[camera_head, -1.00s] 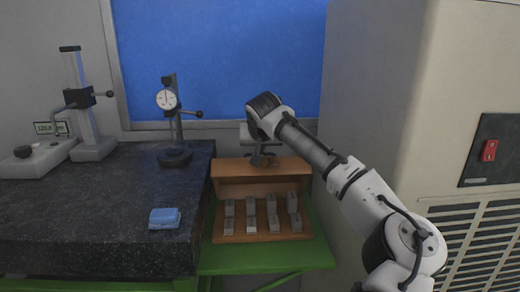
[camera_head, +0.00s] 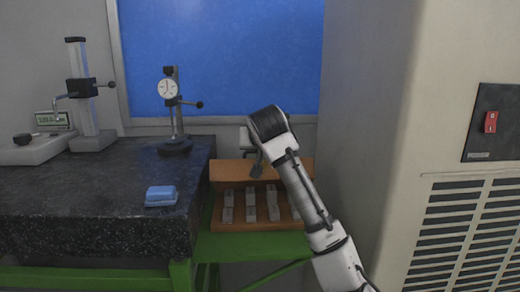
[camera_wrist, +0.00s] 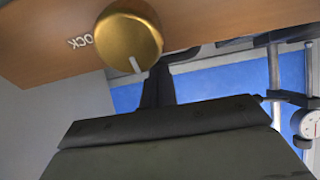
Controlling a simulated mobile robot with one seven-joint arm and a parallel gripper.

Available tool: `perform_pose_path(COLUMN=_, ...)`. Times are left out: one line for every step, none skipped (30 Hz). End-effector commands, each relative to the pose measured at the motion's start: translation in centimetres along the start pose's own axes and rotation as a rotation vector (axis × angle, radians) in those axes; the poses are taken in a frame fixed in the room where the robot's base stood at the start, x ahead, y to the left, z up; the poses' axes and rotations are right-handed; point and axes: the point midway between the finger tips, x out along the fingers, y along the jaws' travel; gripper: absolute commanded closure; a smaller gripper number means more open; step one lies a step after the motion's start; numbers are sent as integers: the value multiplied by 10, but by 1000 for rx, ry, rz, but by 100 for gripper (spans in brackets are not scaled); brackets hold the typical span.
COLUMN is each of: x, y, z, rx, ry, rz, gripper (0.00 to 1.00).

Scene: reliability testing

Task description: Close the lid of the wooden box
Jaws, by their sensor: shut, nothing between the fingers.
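The wooden box (camera_head: 230,227) stands open on a green shelf, with several grey blocks inside. Its lid (camera_head: 226,171) is raised at the back. In the wrist view, a wooden panel (camera_wrist: 240,15) bears a brass knob (camera_wrist: 129,42) and partly hidden, inverted lettering. My dark gripper fingers (camera_wrist: 157,78) are right by the knob, partly covered by it. I cannot tell whether they touch the panel. My arm hides the box's right side.
A dark granite table (camera_head: 90,200) stands left of the box, with a blue block (camera_head: 161,196) near its front edge. A dial gauge stand (camera_head: 175,125) and a height gauge (camera_head: 88,105) stand farther back. A large beige cabinet (camera_head: 400,120) closes off the right side.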

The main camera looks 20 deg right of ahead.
Motion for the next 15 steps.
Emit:
perform_pose_path(x=3, y=-2, z=15, rx=2, ry=25, rz=-5, gripper=100)
perform_pose_path(x=1, y=-1, z=18, rx=2, ry=43, rz=-6, gripper=100)
perform_pose_path(x=-2, y=-1, z=22, rx=1, ry=70, rz=-6, gripper=100)
perform_pose_path(x=-4, y=-1, z=25, rx=2, ry=90, rz=-6, gripper=100)
perform_pose_path(x=-6, y=-1, z=29, rx=1, ry=111, rz=-7, gripper=100)
perform_pose_path(x=-10, y=-1, z=33, rx=2, ry=141, rz=-6, gripper=100)
perform_pose_path(x=-11, y=-1, z=37, rx=2, ry=163, rz=-7, gripper=100)
perform_pose_path(x=-14, y=0, z=41, rx=2, ry=186, rz=-6, gripper=100)
perform_pose_path(x=-17, y=-1, z=46, rx=1, ry=217, rz=-8, gripper=100)
perform_pose_path(x=-19, y=0, z=49, rx=2, ry=241, rz=-7, gripper=100)
perform_pose_path(x=-21, y=-1, z=53, rx=2, ry=263, rz=-9, gripper=100)
perform_pose_path(x=-24, y=0, z=58, rx=3, ry=294, rz=-8, gripper=100)
perform_pose_path(x=-25, y=0, z=62, rx=3, ry=315, rz=-9, gripper=100)
perform_pose_path(x=-27, y=0, z=65, rx=3, ry=338, rz=-8, gripper=100)
perform_pose_path(x=-30, y=0, z=69, rx=3, ry=367, rz=-10, gripper=100)
